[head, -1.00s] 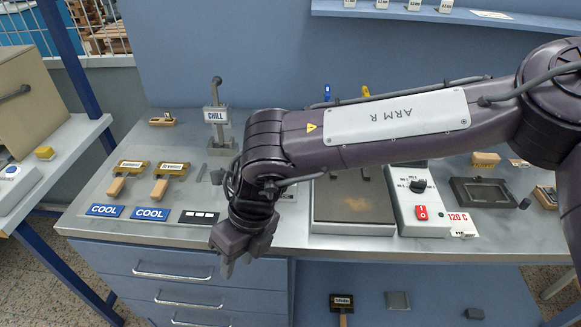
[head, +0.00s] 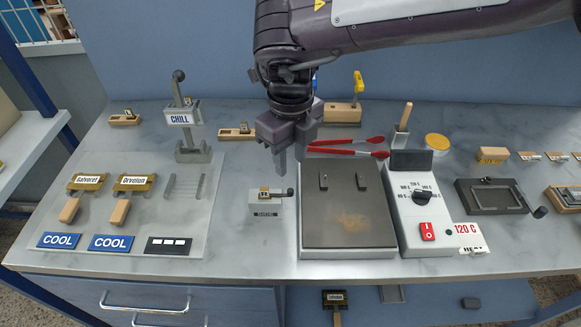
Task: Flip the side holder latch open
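The side holder (head: 265,207) is a small grey block with a label on its front, standing on the bench left of the hot plate. A small brass-coloured piece (head: 264,193) sits on its top. Its latch (head: 284,193) is a dark, short lever with a round knob at the upper right of the block. My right gripper (head: 289,168) points down just above and behind the latch, seemingly apart from it. Its fingers overlap in this view, so their gap is unclear. My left gripper is not in view.
The hot plate (head: 346,231) and its control box (head: 424,225) stand close on the right. The CHILL press (head: 190,140) stands to the left. Red-handled tongs (head: 345,148) lie behind the plate. Bare bench surrounds the holder's left side.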

